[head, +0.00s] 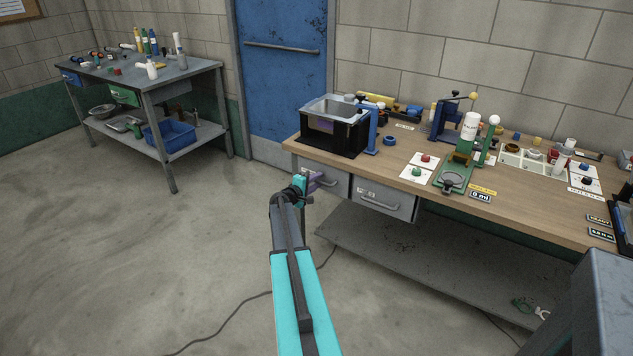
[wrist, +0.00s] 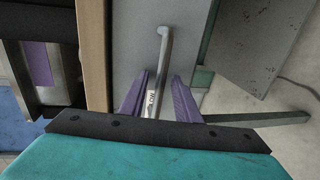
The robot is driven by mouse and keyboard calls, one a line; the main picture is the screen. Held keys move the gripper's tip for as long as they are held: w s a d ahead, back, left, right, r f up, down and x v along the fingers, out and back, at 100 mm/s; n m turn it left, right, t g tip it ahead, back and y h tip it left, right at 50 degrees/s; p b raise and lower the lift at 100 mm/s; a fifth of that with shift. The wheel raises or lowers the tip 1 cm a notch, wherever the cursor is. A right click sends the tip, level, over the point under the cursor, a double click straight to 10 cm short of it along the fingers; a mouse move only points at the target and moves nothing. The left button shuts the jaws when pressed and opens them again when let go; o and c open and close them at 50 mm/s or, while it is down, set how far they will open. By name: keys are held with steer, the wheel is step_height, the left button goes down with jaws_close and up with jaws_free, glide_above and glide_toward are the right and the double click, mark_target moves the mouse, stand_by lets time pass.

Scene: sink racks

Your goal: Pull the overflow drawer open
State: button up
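Two grey drawers sit under the workbench top: a left one (head: 335,180) and a right one (head: 385,198). I cannot read which is the overflow drawer. My gripper (head: 316,184) is at the left drawer's front and partly covers it. In the wrist view, my gripper (wrist: 159,98) has its purple fingers apart, one on each side of a grey bar handle (wrist: 164,45). Gaps show between handle and fingers. A small white label (wrist: 153,98) lies between the fingers; its text is unclear. The drawer front (wrist: 127,40) looks flush with the bench.
A grey lower shelf (head: 400,262) runs beneath. The floor (head: 190,245) left of the bench is open, with a cable across it.

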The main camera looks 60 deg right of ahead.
steer(key=shift+d, duration=0.1)
jaws_close()
stand_by(0.4)
